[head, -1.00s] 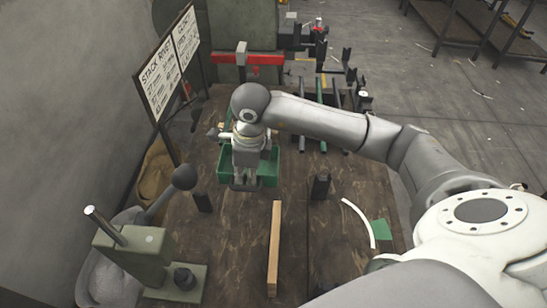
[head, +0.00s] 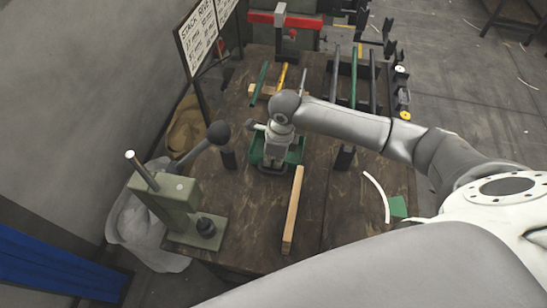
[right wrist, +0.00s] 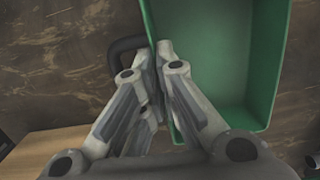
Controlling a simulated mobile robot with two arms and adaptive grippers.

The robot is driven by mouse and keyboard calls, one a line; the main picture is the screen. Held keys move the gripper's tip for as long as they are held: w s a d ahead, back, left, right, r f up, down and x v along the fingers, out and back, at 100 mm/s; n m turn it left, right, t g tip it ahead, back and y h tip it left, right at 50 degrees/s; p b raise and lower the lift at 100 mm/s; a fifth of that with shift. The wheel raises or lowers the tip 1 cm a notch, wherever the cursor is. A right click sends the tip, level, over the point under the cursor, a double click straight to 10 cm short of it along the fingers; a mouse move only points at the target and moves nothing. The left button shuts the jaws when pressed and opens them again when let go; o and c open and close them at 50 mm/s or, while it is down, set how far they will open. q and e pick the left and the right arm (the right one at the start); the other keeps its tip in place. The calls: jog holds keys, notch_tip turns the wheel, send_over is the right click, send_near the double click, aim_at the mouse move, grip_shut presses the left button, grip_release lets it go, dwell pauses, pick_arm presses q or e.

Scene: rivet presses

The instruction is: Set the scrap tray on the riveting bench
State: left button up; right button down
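The scrap tray (head: 296,153) is a green open box with a dark loop handle. In the head view it is over the middle of the riveting bench (head: 245,205), a dark, worn wooden top. I cannot tell whether it rests on the top or hangs just above it. My right gripper (head: 273,164) is at the tray's near side and covers part of it. In the right wrist view the fingers (right wrist: 164,58) are close together at the handle side of the tray (right wrist: 235,60), which looks empty. My left gripper is not in view.
A wooden bar (head: 293,212) lies close in front of the tray. A green lever press (head: 172,203) stands at the near left. A black post (head: 344,158) and a curved white strip (head: 377,195) are to the right. Rods (head: 354,78) and a red-topped press (head: 285,20) are behind.

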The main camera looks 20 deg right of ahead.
jog(key=shift+f, duration=0.15)
jog(key=c, duration=1.6)
grip_release()
jog(key=shift+c, duration=0.2)
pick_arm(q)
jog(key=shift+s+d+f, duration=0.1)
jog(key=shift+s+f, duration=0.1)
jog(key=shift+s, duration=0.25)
pick_arm(e)
jog(key=shift+r, duration=0.2)
pick_arm(q)
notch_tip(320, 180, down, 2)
jog(key=b, duration=0.2)
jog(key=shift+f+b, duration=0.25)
jog(key=shift+b, duration=0.15)
pick_arm(e)
notch_tip(320, 180, up, 12)
jog(key=s+d, duration=0.1)
jog(key=shift+s+f, duration=0.1)
jog(key=shift+s, duration=0.05)
